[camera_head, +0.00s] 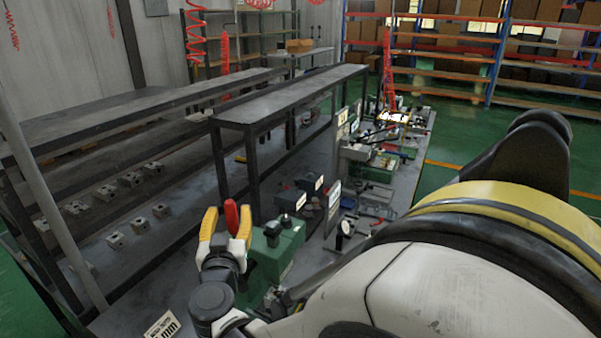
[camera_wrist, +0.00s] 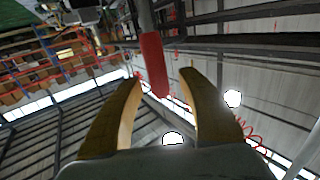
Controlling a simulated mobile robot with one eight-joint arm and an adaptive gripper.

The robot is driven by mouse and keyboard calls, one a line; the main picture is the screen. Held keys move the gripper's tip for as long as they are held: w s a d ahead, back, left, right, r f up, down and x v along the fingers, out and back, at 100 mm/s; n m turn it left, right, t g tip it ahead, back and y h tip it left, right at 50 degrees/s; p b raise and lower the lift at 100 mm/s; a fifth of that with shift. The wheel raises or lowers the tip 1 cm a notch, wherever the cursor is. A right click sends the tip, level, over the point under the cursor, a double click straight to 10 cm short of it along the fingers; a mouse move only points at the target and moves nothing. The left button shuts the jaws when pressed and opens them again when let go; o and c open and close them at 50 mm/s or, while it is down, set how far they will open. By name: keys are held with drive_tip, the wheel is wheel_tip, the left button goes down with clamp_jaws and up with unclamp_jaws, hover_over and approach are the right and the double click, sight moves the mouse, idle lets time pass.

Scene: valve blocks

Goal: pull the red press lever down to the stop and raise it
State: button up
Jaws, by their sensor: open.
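The red press lever (camera_head: 231,217) shows in the head view as a red handle standing upright between the yellow fingers of my gripper (camera_head: 224,225). In the wrist view the red handle (camera_wrist: 154,65) on its grey rod comes in from the top, and its end lies between the two open fingertips (camera_wrist: 160,76). A gap shows on each side of the handle, and neither finger visibly touches it. The green press body (camera_head: 275,250) stands on the bench just right of my gripper. The lower part of the lever is hidden behind my gripper in the head view.
A dark shelf (camera_head: 290,93) runs above the bench behind the press. Several metal valve blocks (camera_head: 130,179) sit on the lower left shelf. A dial gauge stand (camera_head: 344,233) and other bench tools stand right of the press. My arm covers the lower right.

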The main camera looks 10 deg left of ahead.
drive_tip(key=shift+x, duration=0.8)
drive_tip(key=shift+d, duration=0.1)
clamp_jaws()
